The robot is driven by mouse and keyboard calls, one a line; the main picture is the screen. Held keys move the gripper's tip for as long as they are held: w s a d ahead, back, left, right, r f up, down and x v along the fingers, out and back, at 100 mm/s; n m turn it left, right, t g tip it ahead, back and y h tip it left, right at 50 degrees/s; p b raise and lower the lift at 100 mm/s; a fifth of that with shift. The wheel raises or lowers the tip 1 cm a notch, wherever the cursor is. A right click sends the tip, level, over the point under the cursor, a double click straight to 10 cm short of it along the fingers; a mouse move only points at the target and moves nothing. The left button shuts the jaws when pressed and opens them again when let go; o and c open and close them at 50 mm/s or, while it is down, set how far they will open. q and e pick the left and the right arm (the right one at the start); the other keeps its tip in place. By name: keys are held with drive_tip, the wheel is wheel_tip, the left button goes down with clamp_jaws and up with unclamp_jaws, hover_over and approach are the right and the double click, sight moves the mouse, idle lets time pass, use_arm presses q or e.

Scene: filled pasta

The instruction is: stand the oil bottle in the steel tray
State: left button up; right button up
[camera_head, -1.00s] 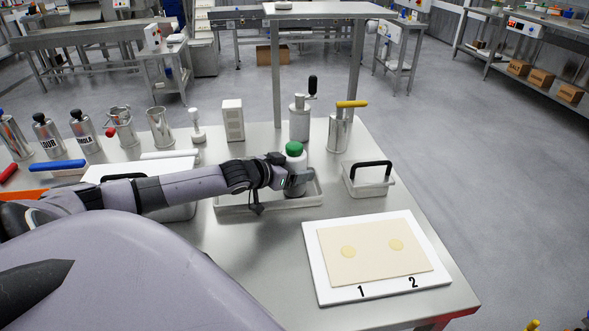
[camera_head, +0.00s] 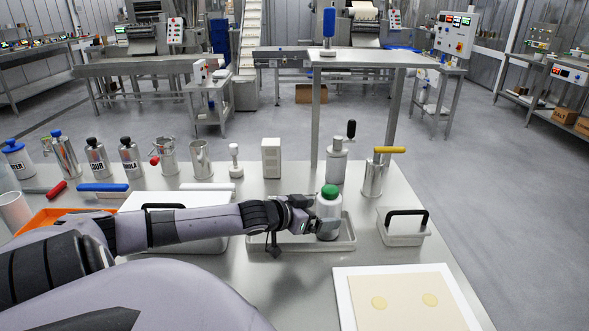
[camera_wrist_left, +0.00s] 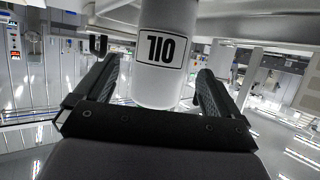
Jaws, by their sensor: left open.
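The oil bottle (camera_head: 329,209) is white with a green cap and stands upright at the right end of the shallow steel tray (camera_head: 262,246). It also shows in the left wrist view (camera_wrist_left: 160,85), where its OIL label appears upside down. My left gripper (camera_head: 316,226) is low at the bottle's side. In the left wrist view its two fingers stand apart, one on each side of the bottle, with gaps visible. The fingers hide part of the bottle's lower body in the head view. My right gripper is not in view.
A lidded steel container with a black handle (camera_head: 403,238) stands right of the tray. A yellow-handled steel can (camera_head: 373,180) and a steel pump bottle (camera_head: 336,165) stand behind. A white board with dough (camera_head: 345,300) lies in front. Several canisters line the back left.

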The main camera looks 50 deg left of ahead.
use_arm(q)
drive_tip(key=shift+p+v, duration=1.1)
drive_tip(key=shift+v, duration=2.75)
drive_tip(key=shift+d, duration=0.1)
